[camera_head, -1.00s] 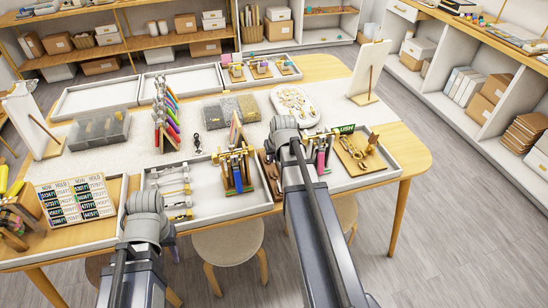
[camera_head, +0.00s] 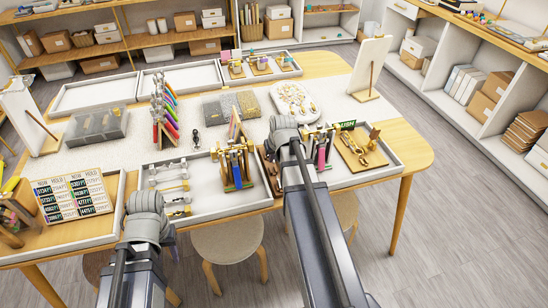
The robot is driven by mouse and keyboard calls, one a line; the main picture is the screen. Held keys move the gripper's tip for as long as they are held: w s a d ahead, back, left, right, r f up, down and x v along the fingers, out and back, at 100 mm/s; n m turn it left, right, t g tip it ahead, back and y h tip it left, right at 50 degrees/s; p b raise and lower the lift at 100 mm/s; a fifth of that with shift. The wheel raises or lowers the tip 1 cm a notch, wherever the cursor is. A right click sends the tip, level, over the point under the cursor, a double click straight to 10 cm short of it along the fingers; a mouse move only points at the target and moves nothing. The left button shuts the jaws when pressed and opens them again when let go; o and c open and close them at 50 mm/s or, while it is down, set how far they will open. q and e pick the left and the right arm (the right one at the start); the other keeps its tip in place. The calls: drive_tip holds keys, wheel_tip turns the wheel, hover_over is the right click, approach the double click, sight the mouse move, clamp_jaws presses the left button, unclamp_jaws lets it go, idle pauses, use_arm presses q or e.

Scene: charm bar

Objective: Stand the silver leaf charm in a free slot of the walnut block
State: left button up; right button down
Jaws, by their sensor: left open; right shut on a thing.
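My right gripper (camera_head: 284,127) is over the right half of the table, in front of the white oval tray. The end of my arm hides its fingertips. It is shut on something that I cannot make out. My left gripper (camera_head: 146,204) is open at the table's front edge, between the price board and the left tray; its fingertips are also hidden. A dark brown slotted piece, perhaps the walnut block (camera_head: 268,172), shows just left of my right arm, partly covered by it. I cannot pick out the silver leaf charm.
A white oval tray (camera_head: 295,92) with small gold pieces lies behind my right gripper. A white tray (camera_head: 212,203) holds silver rods and a rack (camera_head: 233,165).

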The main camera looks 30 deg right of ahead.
sight(274, 165)
drive_tip(key=shift+f+b, duration=0.4)
drive_tip(key=shift+f, duration=0.15)
drive_tip(key=shift+f+b, duration=1.5)
idle(2.7)
drive_tip(key=c, duration=0.9)
unclamp_jaws()
drive_tip(key=shift+r, duration=0.2)
drive_tip(key=shift+p+v, duration=2.8)
drive_tip(key=shift+v, duration=0.05)
drive_tip(key=shift+s, duration=0.1)
drive_tip(key=p+v, duration=0.7)
drive_tip(key=shift+s+r, duration=0.15)
drive_tip(key=shift+r, duration=0.2)
